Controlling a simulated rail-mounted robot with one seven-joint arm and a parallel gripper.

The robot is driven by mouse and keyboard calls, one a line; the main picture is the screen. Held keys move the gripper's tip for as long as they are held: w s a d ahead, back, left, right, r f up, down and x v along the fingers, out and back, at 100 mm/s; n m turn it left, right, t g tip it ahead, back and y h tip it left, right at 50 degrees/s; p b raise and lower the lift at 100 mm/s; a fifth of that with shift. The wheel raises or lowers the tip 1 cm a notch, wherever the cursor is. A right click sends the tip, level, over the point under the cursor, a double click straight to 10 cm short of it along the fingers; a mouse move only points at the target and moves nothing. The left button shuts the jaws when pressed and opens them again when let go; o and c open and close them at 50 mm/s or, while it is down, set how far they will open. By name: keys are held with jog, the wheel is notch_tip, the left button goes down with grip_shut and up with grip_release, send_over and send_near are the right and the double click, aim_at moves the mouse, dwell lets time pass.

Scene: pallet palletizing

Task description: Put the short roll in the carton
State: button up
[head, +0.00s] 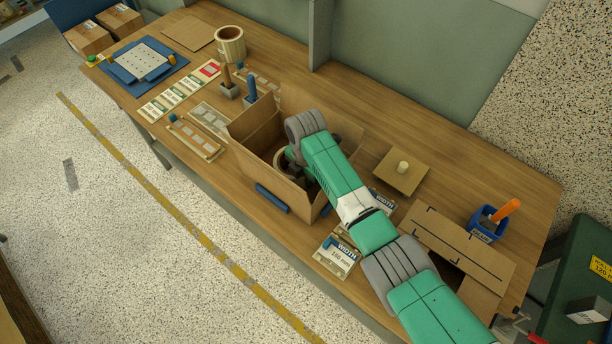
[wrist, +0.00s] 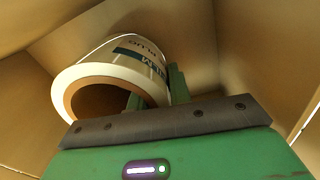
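The open cardboard carton (head: 262,136) stands on the table with its flaps up. My arm reaches down into it. The short roll (wrist: 120,68), cream with a dark label band and a brown core, is inside the carton walls in the wrist view, lying tilted. In the head view the fingers are mostly hidden by the arm and carton. Whether the roll touches the carton floor cannot be told.
Another roll (head: 230,43) stands at the back of the table. A square board with a small white piece (head: 402,167) lies right of the carton. A blue cup with an orange-handled tool (head: 487,222), flat cardboard (head: 458,245) and label cards (head: 180,92) lie around.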

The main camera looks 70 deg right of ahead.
jog(key=shift+o, duration=1.4)
notch_tip(320, 180, up, 12)
jog(key=shift+r+p, duration=0.2)
jog(key=shift+p, duration=0.95)
